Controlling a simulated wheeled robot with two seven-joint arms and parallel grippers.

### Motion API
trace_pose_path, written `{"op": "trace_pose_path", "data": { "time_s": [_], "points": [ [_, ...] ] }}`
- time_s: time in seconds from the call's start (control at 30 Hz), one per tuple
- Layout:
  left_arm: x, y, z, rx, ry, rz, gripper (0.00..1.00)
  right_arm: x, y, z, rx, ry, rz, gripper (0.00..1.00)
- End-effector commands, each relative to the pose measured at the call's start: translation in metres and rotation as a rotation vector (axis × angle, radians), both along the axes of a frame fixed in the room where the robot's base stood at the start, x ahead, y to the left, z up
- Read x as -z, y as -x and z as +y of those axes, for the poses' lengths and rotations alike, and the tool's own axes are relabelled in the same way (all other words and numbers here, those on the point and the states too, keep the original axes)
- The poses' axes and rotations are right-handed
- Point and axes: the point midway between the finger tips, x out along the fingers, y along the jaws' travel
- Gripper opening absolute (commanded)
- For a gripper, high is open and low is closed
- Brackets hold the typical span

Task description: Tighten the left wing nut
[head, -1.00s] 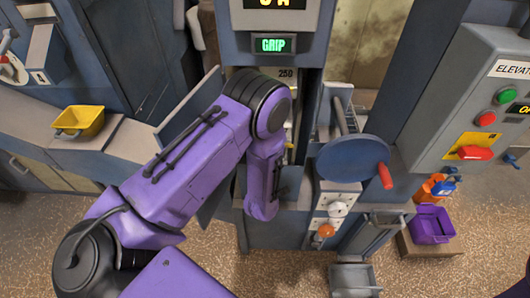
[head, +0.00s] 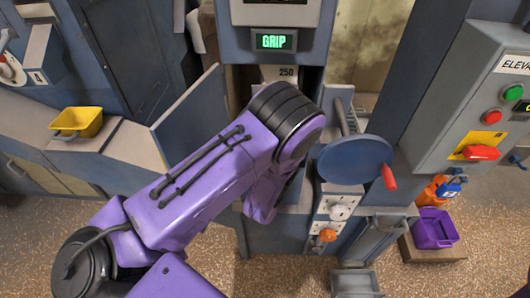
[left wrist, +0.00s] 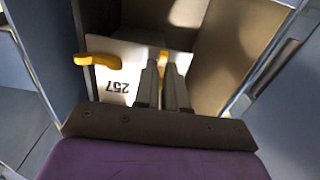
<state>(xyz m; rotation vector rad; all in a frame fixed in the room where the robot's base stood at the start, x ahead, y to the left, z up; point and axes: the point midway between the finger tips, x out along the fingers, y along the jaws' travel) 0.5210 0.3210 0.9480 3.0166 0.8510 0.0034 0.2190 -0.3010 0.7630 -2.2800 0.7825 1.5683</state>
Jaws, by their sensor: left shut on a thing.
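In the left wrist view a pale plate (left wrist: 122,82) carries the number 257 upside down. One yellow wing nut (left wrist: 98,62) sticks out at its left, free of my gripper. A second yellow wing nut (left wrist: 163,56) shows only as a small piece between my fingertips, mostly hidden; with the view upside down, it is the left one. My left gripper (left wrist: 165,68) is shut on it. In the head view my purple arm covers the gripper and both nuts. My right gripper is not in view.
Blue cabinet walls and an open panel (head: 188,108) stand close around my left arm. A blue handwheel with a red handle (head: 355,160) is to its right. A green GRIP display (head: 273,41) is above. A yellow bin (head: 77,122) sits at left, a purple bin (head: 434,229) at right.

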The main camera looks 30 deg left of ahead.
Motion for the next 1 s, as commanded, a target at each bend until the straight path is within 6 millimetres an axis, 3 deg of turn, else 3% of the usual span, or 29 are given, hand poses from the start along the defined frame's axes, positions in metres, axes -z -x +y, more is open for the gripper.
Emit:
{"op": "trace_pose_path", "data": {
  "time_s": [0.53,0.6,0.63,1.0],
  "points": [
    [-0.0006,-0.0002,0.0002,0.000,-0.022,0.011,0.00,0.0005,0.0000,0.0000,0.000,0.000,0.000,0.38],
    [-0.0005,-0.0002,0.0002,0.000,-0.021,0.012,0.30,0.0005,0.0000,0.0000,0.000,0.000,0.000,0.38],
    [-0.0005,-0.0002,0.0002,0.000,-0.021,0.012,0.36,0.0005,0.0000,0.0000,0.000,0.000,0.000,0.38],
    [-0.0008,0.0076,-0.0056,0.003,-0.019,0.014,0.36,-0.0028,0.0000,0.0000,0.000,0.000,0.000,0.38]
  ]
}}
